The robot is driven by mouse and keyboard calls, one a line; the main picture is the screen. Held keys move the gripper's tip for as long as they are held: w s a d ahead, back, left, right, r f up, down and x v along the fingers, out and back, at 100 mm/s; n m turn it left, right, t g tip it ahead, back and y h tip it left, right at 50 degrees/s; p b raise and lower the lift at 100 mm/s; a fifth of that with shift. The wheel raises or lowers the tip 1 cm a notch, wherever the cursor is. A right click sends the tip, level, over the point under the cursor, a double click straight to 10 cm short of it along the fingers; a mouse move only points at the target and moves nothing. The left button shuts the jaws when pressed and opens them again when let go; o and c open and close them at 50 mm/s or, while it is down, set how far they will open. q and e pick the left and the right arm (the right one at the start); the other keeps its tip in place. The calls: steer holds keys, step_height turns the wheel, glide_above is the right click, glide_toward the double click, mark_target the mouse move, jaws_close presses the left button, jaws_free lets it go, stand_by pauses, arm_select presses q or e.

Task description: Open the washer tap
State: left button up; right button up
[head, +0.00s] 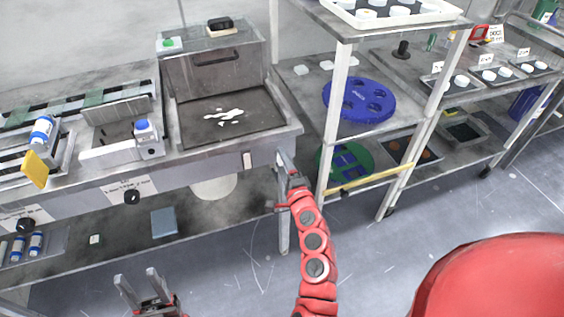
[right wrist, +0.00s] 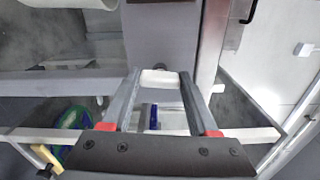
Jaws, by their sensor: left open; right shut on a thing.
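The washer bench with its dark basin (head: 230,115) stands left of centre in the head view. My right gripper (head: 284,160) is at the right end of the bench's front face. In the right wrist view, its fingers are shut on a small white block (right wrist: 160,78), apparently the washer tap's handle. A dark round part shows just behind the block. The head view hides what the fingers hold. A pale upright tab (head: 247,160) on the bench front is apart from the gripper. My left gripper (head: 138,278) is open and empty, low over the floor.
A shelf rack with a blue disc (head: 358,101) stands just right of my right gripper. The floor in front is clear.

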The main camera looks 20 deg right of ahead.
steer(key=o, duration=1.4)
steer(key=shift+s, duration=0.1)
steer(key=shift+s+d+b, duration=0.15)
steer(key=shift+s+b, duration=0.4)
steer(key=shift+s, duration=3.75)
steer(key=shift+s+d+b, duration=0.15)
steer(key=shift+s+b, duration=0.4)
steer(key=shift+s, duration=3.75)
